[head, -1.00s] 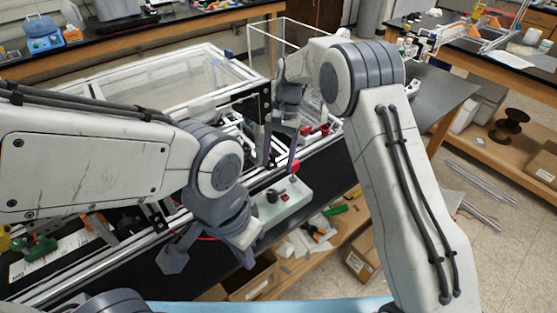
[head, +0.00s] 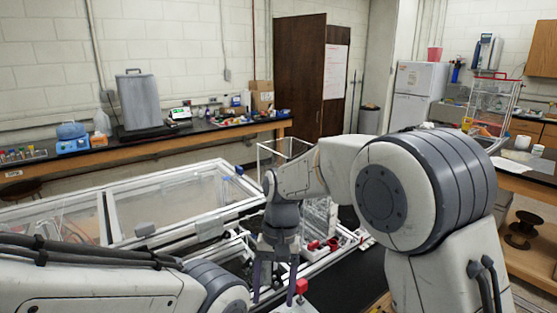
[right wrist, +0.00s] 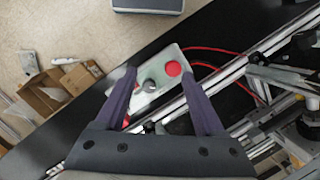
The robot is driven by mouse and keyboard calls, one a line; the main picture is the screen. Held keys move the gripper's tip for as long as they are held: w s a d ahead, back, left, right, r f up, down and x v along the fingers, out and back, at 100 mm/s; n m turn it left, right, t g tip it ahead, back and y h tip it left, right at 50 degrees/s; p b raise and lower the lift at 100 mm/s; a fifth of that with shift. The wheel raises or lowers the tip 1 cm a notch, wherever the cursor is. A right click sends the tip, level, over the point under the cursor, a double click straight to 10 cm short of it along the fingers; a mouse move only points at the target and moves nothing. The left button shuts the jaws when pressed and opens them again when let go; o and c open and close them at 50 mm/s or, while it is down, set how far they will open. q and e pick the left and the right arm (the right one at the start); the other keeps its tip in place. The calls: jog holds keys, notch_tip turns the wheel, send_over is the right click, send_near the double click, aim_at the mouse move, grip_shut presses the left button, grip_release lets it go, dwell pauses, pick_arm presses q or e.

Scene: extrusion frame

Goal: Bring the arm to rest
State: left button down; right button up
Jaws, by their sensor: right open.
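My right gripper (head: 274,284) hangs fingers down near the bottom middle of the head view. In the right wrist view its two fingers (right wrist: 158,76) stand apart with nothing held between them. A pale control box (right wrist: 143,103) with a red button (right wrist: 173,68) and a grey knob (right wrist: 149,86) lies beneath and beyond the fingers; the gap to it is hard to judge. The red button also shows at the lower edge of the head view (head: 301,287). My left arm crosses the lower left, and its gripper is out of the picture.
A clear-walled extrusion frame (head: 170,203) stands left of my right gripper. A red cable (right wrist: 215,50) runs from the control box along the dark bench top (right wrist: 222,22). Open cardboard boxes (right wrist: 45,92) are below, beyond the bench edge. A back bench (head: 200,132) holds equipment.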

jog(key=s+d+n+t, duration=0.1)
jog(key=s+d+n, duration=0.2)
jog(key=s, duration=0.7)
jog(key=s+d+n+t, duration=0.1)
jog(key=s+n, duration=0.3)
jog(key=s, duration=0.6)
jog(key=shift+s+d+f+n+t+b, duration=0.35)
jog(key=shift+d+n+b, duration=0.1)
jog(key=shift+d, duration=0.45)
